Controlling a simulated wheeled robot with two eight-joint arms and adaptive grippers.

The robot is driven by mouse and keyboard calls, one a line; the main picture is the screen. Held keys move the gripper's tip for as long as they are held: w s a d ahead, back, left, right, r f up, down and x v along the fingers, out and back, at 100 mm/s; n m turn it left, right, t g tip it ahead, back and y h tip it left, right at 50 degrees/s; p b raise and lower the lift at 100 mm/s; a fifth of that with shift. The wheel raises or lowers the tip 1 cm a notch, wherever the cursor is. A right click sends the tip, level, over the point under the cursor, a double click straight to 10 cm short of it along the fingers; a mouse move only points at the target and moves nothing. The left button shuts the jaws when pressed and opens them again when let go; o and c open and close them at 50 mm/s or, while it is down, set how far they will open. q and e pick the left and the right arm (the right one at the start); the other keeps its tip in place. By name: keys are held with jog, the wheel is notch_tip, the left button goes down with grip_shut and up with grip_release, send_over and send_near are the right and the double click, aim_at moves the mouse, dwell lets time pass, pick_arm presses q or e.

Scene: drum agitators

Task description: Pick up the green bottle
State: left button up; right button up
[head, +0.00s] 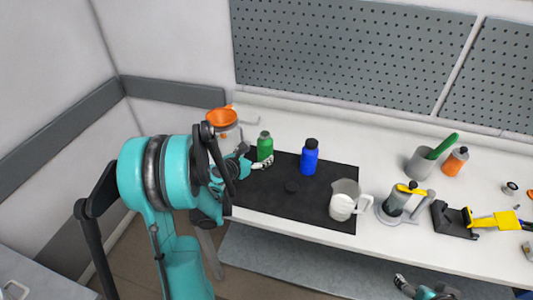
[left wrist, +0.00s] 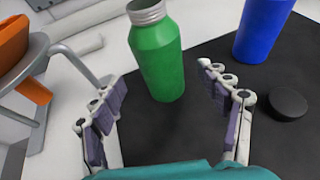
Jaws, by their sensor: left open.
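The green bottle (head: 265,146) stands upright at the back left of the black mat (head: 275,208), with a grey threaded neck. In the left wrist view the bottle (left wrist: 157,55) is straight ahead, in the gap between my left fingertips. My left gripper (head: 256,161) is open, close to the bottle on its near left side. In the left wrist view its purple-padded fingers (left wrist: 160,88) are spread, with no clear contact. My right gripper (head: 425,291) shows only partly at the bottom edge, below the table front; its jaws are unclear.
A blue bottle (head: 309,158) and a black cap (head: 291,187) are right of the green bottle. An orange funnel (head: 222,117) on a stand is close behind left. A clear jug (head: 344,199) stands at the mat's right. A pegboard wall (head: 350,55) is behind.

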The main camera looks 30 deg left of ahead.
aim_at(265, 150)
pick_arm(q)
jog(key=b+x, duration=0.1)
jog(key=x, duration=0.4)
jog(key=shift+w+d+f+b, duration=0.1)
jog(key=shift+w+d+b, duration=0.05)
jog(key=shift+w+b, duration=0.15)
jog(key=shift+s, duration=0.1)
jog(key=shift+c, duration=0.9)
jog(key=c, duration=1.3)
